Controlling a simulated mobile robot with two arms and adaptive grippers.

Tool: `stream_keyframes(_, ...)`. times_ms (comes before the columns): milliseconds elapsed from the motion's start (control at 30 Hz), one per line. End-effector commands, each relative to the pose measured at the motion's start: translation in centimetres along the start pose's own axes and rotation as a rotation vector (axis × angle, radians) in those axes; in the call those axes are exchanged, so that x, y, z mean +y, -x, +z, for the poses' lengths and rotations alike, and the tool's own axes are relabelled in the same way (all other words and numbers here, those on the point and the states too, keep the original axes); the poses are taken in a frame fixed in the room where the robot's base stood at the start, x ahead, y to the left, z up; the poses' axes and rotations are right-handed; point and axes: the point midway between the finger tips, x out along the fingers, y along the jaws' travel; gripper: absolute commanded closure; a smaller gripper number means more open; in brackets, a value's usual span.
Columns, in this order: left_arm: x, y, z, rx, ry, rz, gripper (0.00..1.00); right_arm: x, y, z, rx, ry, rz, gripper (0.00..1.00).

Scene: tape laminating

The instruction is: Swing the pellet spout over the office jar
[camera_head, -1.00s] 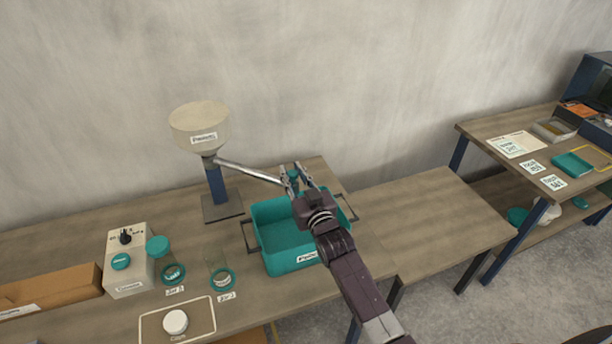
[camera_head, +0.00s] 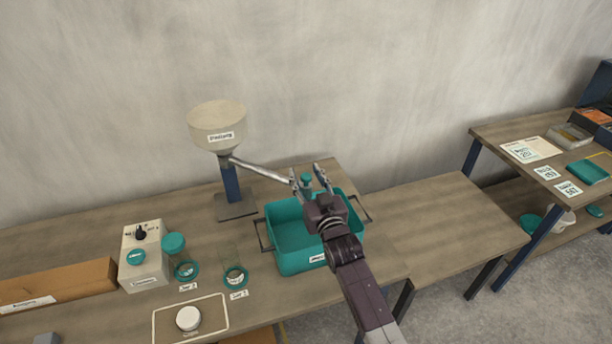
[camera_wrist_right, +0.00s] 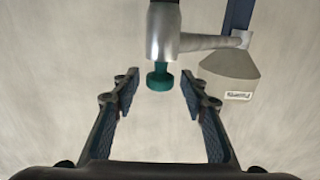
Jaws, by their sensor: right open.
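The pellet spout (camera_head: 262,170) is a silver tube running right from under the cream hopper (camera_head: 217,128) to a teal knob (camera_head: 306,180) above the teal bin. My right gripper (camera_head: 306,174) is open at the spout's end. In the right wrist view, the spout end (camera_wrist_right: 164,35) and its teal knob (camera_wrist_right: 160,76) show between the two spread fingers, with gaps on both sides. Two clear jars with teal rings, a left jar (camera_head: 186,270) and a right jar (camera_head: 235,275), stand left of the bin. Their labels are too small to read. My left gripper is not in view.
The teal bin (camera_head: 290,262) stands under the spout end. A cream control box (camera_head: 145,272) with a dark knob, a cardboard box (camera_head: 60,285) and an outlined mat (camera_head: 212,322) with a white lid (camera_head: 189,318) lie left. The bench right of the bin is clear.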

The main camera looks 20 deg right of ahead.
Motion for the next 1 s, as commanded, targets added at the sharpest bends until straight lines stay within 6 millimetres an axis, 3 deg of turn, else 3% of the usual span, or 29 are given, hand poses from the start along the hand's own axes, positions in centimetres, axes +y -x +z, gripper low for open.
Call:
stream_keyframes(267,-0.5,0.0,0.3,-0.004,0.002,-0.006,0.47,0.0,1.3,0.2,-0.002,0.001,0.000,0.60)
stream_keyframes(700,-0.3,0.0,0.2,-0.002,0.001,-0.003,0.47,0.0,9.6,0.1,-0.003,0.000,-0.001,0.60)
stream_keyframes(1000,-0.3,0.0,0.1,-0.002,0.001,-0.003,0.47,0.0,12.0,0.0,0.001,0.000,-0.001,0.60)
